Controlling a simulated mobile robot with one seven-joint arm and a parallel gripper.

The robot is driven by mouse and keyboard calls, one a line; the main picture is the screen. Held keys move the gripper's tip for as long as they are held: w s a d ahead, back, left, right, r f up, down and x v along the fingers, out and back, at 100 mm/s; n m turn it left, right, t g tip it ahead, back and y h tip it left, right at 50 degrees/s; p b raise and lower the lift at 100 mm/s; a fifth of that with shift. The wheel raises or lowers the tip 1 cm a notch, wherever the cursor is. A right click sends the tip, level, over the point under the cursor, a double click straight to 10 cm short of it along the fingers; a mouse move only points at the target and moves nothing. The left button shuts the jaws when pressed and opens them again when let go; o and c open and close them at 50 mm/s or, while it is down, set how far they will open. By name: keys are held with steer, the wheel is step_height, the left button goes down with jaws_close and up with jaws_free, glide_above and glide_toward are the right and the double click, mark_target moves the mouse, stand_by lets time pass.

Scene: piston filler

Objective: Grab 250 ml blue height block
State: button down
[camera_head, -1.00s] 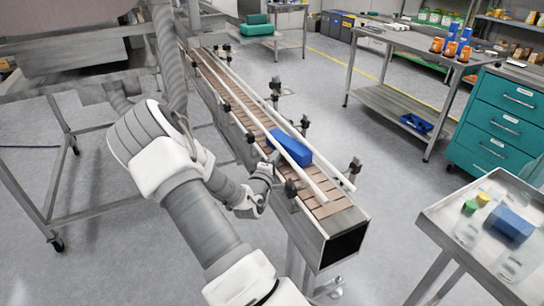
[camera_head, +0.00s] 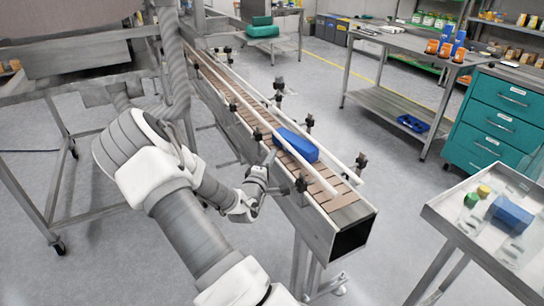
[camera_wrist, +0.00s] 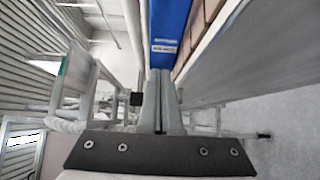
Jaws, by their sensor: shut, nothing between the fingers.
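A long blue block (camera_head: 298,145) lies on the brown slatted conveyor (camera_head: 347,200), between its side rails near the close end. In the wrist view the blue block (camera_wrist: 170,28) stretches away beyond the fingertips, with a small white label too small to read. My gripper (camera_head: 271,160) is beside the conveyor's left rail, close to the block but not around it. In the wrist view my gripper (camera_wrist: 160,76) has its fingers together with nothing between them. I cannot tell whether the fingertips touch the block.
Rail clamps such as this black knob (camera_head: 302,183) line the conveyor. A metal tray cart (camera_head: 455,235) at the right holds another blue block (camera_head: 511,213) and small green and yellow pieces. A teal drawer cabinet (camera_head: 498,118) stands behind it. Floor between conveyor and cart is clear.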

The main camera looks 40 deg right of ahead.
steer(key=v, duration=0.8)
steer(key=shift+s+a+p, duration=0.2)
steer(key=shift+s+p, duration=0.05)
steer(key=shift+p, duration=0.05)
steer(key=w+a+r+m+y, duration=0.1)
steer(key=w+a+m+y, duration=0.15)
steer(key=a+y, duration=0.35)
steer(key=w+a+r+m+y, duration=0.1)
steer(key=a+m+y, duration=0.35)
steer(key=a, duration=0.45)
steer(key=s+a+r+n+g+y, duration=0.1)
steer(key=s+a+r+y, duration=0.4)
steer(key=a+r, duration=0.35)
steer(key=s+a+r+g, duration=0.1)
steer(key=s+r, duration=0.3)
steer(key=s, duration=0.5)
steer(key=s+a+r+g, duration=0.1)
steer(key=s+a+r, duration=0.1)
steer(key=s, duration=0.6)
steer(key=shift+s+a+r+g, duration=0.3)
steer(key=shift+s+r, duration=0.1)
steer(key=shift+r, duration=0.5)
